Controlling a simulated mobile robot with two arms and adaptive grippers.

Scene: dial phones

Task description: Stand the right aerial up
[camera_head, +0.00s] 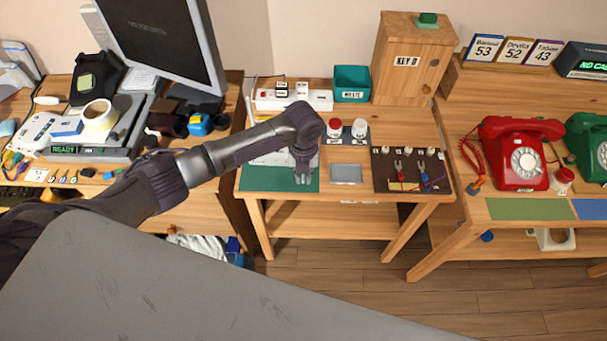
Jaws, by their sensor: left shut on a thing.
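My left gripper (303,176) points down over the green mat (262,180) on the middle table. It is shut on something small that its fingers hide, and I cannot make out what. A thin pale upright rod (252,103) stands at the left end of a long white box (318,99) at the back of this table. It may be an aerial. I cannot make out a right aerial with certainty; my left arm covers part of the table. My right gripper is not in view.
A grey plate (346,174) and a dark board (392,185) with red and blue clips lie right of the mat. Behind stand jars (359,129), a teal bin (351,83) and a wooden key cabinet (406,75). A red phone (520,150) is on the right table, a monitor (165,40) at left.

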